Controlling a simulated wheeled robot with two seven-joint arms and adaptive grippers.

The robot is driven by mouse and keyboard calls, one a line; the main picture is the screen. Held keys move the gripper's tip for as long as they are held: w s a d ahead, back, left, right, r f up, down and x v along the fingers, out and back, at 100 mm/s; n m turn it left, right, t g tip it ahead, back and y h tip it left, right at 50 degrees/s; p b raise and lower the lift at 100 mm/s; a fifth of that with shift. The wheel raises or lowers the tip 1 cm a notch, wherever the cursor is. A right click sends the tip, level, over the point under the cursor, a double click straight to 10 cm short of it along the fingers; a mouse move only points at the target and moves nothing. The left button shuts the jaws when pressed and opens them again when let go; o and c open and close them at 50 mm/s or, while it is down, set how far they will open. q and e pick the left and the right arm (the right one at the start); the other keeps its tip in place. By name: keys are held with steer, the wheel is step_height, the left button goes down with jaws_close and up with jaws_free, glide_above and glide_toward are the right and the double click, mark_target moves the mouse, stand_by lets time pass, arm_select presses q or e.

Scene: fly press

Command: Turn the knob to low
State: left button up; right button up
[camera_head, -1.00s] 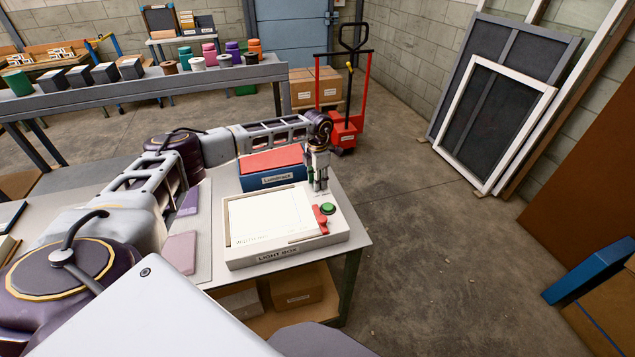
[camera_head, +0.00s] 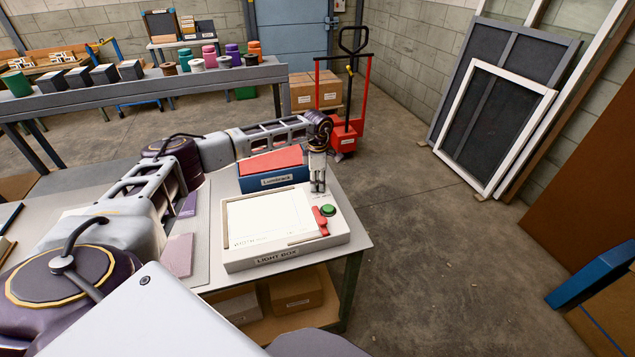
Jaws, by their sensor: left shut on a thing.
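My left gripper (camera_head: 318,190) points straight down at the box's back right corner, just behind the green button. Its fingers are close together, shut on the small knob there. The knob itself is hidden by the fingers, so its setting cannot be read. My right gripper is out of view.
A red and blue box (camera_head: 272,168) stands right behind the light box, close to my left wrist. Purple pads (camera_head: 178,255) lie to its left. The table's right edge (camera_head: 366,232) is near, with open floor beyond. A red pallet jack (camera_head: 345,135) stands behind.

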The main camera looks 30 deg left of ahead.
mark_target(318, 182)
arm_select(q)
steer(key=shift+r, duration=0.1)
steer(key=o, duration=1)
steer(key=shift+r, duration=0.1)
step_height(318, 182, up, 12)
stand_by(0.4)
steer(key=shift+f, duration=0.25)
